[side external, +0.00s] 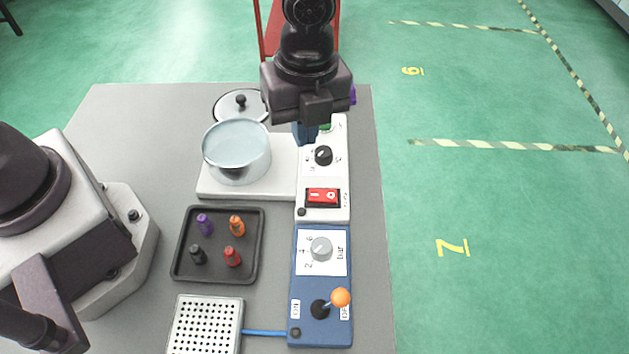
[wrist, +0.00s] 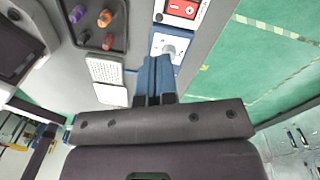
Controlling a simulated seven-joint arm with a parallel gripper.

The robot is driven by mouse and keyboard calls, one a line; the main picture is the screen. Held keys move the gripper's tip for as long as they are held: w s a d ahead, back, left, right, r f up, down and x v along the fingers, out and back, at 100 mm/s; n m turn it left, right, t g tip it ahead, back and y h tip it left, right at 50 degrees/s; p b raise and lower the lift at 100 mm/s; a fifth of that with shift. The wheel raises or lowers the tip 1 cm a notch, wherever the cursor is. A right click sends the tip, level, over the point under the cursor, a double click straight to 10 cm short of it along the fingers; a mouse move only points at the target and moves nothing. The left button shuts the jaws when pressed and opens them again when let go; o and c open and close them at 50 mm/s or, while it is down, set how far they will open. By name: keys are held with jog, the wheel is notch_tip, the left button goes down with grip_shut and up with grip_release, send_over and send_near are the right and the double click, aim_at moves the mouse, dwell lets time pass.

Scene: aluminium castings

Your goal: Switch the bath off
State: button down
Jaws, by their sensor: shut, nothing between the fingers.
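The bath is a clear round glass vessel (side external: 237,153) on a white base (side external: 216,186) in the side view. Its white control panel (side external: 333,172) carries a black knob (side external: 323,155) and a red rocker switch (side external: 322,195) in a black frame. The rocker also shows at the top of the wrist view (wrist: 181,8); which side is pressed I cannot tell. Something green at the panel's far end is partly hidden by my gripper. My gripper (side external: 306,140) is shut and empty, with blue fingers above the panel's far end, apart from the rocker. The fingers also show in the wrist view (wrist: 154,98).
A blue unit (side external: 303,285) with a grey dial and orange-tipped lever (side external: 341,297), leaning right, adjoins the panel. A black tray (side external: 181,267) holds several coloured pegs. A perforated plate (side external: 207,325) and a glass lid (side external: 226,105) lie nearby. The table's right edge is close.

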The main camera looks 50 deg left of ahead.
aim_at(315, 194)
jog(key=m, duration=0.1)
jog(key=w+m, duration=0.1)
jog(key=m, duration=0.2)
jog(key=shift+w+d+r+t, duration=0.2)
jog(key=shift+d+r+t, duration=0.1)
jog(key=shift+d+r, duration=0.05)
notch_tip(315, 194, down, 14)
jog(key=shift+f, duration=0.1)
dwell(0.4)
jog(key=shift+s+f, duration=0.1)
dwell(0.4)
